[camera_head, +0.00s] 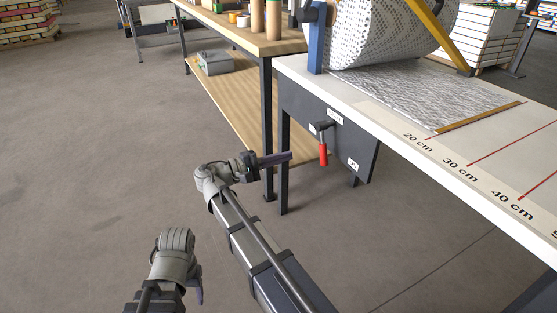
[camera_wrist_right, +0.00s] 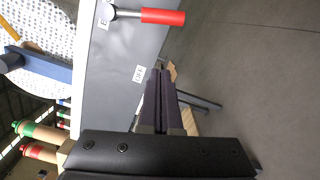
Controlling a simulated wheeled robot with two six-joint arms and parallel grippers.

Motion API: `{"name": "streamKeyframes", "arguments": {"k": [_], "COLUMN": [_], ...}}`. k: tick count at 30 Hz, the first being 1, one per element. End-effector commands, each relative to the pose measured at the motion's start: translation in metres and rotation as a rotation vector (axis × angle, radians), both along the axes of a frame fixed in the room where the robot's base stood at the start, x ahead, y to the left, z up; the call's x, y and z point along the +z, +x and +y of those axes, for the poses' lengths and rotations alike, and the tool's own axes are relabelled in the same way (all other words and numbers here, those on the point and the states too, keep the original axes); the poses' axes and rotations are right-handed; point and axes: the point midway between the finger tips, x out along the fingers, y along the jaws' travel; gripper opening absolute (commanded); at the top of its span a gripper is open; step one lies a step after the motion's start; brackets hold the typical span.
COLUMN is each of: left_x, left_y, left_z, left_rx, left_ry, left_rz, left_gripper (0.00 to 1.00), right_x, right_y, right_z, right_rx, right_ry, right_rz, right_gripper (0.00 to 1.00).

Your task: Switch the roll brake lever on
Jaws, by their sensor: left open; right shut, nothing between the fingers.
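The roll brake lever has a red handle (camera_head: 323,154) on a dark pivot, mounted on the grey side panel (camera_head: 345,140) under the table's end. The handle hangs almost straight down. The lever also shows at the top of the right wrist view (camera_wrist_right: 163,17). My right gripper (camera_head: 288,157) is shut and empty, left of the handle and apart from it. My left gripper (camera_head: 199,288) is low at the left, open, far from the lever, its fingers partly hidden.
A wooden workbench (camera_head: 245,37) with a lower shelf stands behind, bearing tubes. A grey box (camera_head: 214,63) lies on that shelf. The floor at left is clear.

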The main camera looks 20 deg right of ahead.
Motion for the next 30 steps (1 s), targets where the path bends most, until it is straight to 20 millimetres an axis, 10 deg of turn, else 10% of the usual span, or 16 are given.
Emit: {"name": "streamKeyframes", "arguments": {"k": [9,30], "left_x": [0.003,0.012], "left_y": [0.000,0.000], "left_z": [0.000,0.000], "left_rx": [0.000,-0.003], "left_ry": [0.000,0.000], "left_rz": [0.000,0.000], "left_gripper": [0.62,0.62], "right_x": [0.003,0.012], "right_y": [-0.004,-0.035], "right_z": [-0.061,-0.068], "right_rx": [-0.001,0.001], "right_ry": [0.001,0.000], "right_rz": [0.000,0.000], "right_gripper": [0.00,0.00]}}
